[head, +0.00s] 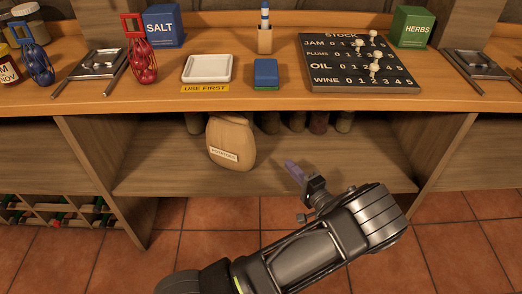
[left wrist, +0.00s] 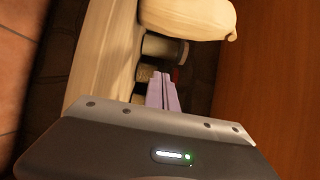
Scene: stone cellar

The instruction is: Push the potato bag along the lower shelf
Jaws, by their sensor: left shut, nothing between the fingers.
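The potato bag (head: 231,143) is a tan sack with a small label, standing on the lower shelf (head: 150,178) left of its middle in the head view. Its top is under the counter edge. In the left wrist view the bag (left wrist: 188,16) shows at the top, partly cut off. My left gripper (head: 290,166) is shut and empty, its purple fingers pointing in over the shelf, to the right of the bag and apart from it. The fingers also show in the left wrist view (left wrist: 162,92). My right gripper is in neither view.
Several jars (head: 297,121) stand at the back of the lower shelf. Wooden side panels (head: 110,165) bound the shelf.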

